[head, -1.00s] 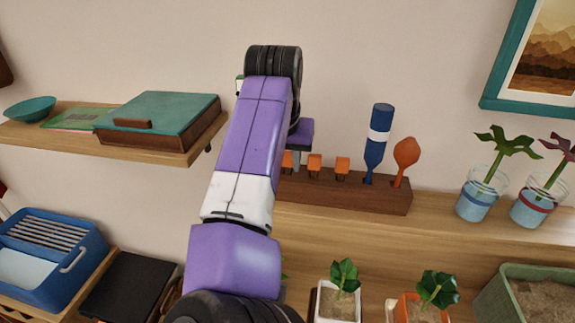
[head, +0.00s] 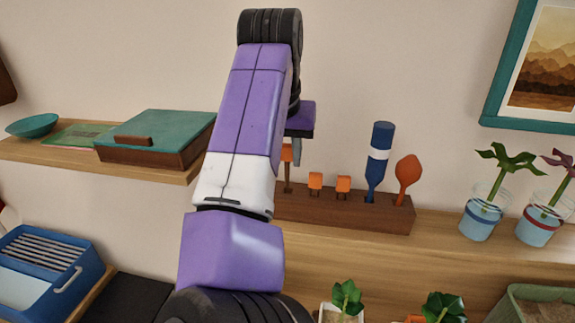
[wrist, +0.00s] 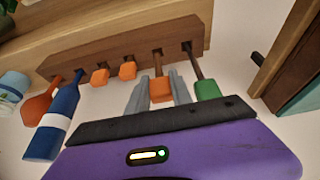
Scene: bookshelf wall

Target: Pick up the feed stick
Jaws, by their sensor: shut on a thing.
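A stick with an orange block head and thin brown shaft, which I take as the feed stick (wrist: 161,90), is between the fingers of my gripper (wrist: 158,79) in the wrist view. The grey fingers are shut on its orange head. In the head view the feed stick (head: 287,156) stands upright, its head higher than two other orange heads in the dark wooden rack (head: 340,209). The rack also shows in the wrist view (wrist: 125,50). The shaft reaches down to the rack; whether its lower end is clear of the hole I cannot tell. My arm hides the rack's left part.
Two orange-headed tools (wrist: 113,80), a blue bottle-shaped tool (head: 378,160), an orange spoon-shaped tool (head: 408,170) and a green-headed stick (wrist: 207,90) stand in the rack. Plants in glasses (head: 482,218) are right of it. A box (head: 155,138) sits on the left shelf.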

